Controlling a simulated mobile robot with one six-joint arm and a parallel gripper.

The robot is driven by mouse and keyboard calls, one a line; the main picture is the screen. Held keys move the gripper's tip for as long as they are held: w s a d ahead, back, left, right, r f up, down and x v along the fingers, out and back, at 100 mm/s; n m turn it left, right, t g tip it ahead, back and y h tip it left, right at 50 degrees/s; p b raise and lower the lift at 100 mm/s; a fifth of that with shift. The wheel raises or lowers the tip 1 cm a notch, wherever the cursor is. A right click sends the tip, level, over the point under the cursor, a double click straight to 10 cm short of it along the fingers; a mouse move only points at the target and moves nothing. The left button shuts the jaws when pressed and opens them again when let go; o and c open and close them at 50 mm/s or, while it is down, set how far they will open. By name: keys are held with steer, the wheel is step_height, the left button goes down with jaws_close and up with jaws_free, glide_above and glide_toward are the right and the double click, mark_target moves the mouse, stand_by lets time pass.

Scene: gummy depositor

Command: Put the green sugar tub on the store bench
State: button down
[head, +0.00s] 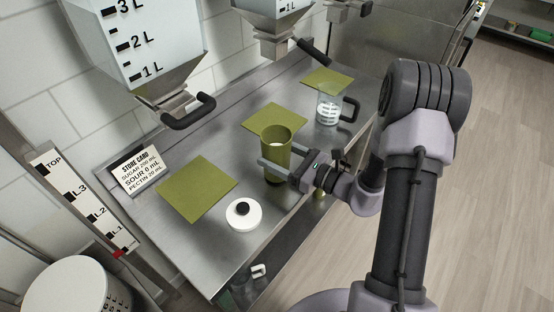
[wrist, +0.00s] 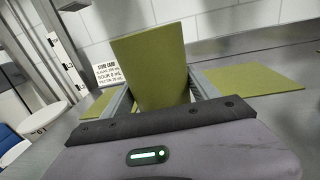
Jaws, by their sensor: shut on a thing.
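The green sugar tub (head: 277,143) is an olive-green open-topped cylinder, upright at the front edge of the steel store bench (head: 225,255). My gripper (head: 279,163) comes from the right with its fingers on both sides of the tub, shut on it. In the wrist view the tub (wrist: 150,62) rises between the fingers of my gripper (wrist: 158,98). I cannot tell whether its base touches the bench. The store card (head: 138,171) stands on the bench at the left.
Green mats lie at the left (head: 197,188), middle (head: 262,118) and back (head: 326,78). A white lid with a black knob (head: 243,214) sits near the front edge. Hoppers (head: 140,45) hang above. The left mat is bare.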

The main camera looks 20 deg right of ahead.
steer(key=shift+f, duration=0.55)
steer(key=shift+c, duration=1)
jaws_free()
steer(key=shift+r, duration=0.1)
